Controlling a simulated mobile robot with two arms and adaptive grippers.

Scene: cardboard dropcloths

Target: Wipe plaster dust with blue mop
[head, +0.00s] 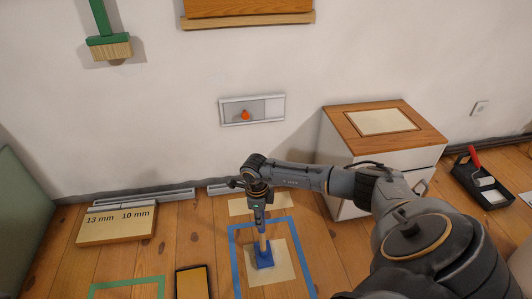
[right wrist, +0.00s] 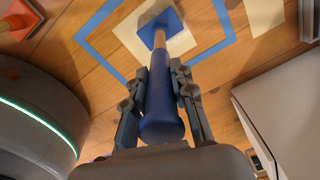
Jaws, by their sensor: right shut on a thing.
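The blue mop stands upright, its blue head (head: 264,257) on a cream cardboard sheet (head: 285,272) inside a blue tape outline (head: 234,262). My right gripper (head: 260,210) is shut on the mop's handle. In the right wrist view the fingers (right wrist: 160,95) close on both sides of the blue grip (right wrist: 161,118), and the wooden shaft runs to the blue head (right wrist: 161,24). A greyish patch, perhaps plaster dust, shows beside the head in that view, but I cannot tell for sure. My left gripper is not in view.
A white cabinet (head: 345,175) with a wooden top stands to the right. A board marked 13 mm and 10 mm (head: 116,228) lies left. A green tape outline (head: 126,282) is at front left. A black roller tray (head: 483,182) is far right. An orange-red tool (right wrist: 18,18) shows in the wrist view.

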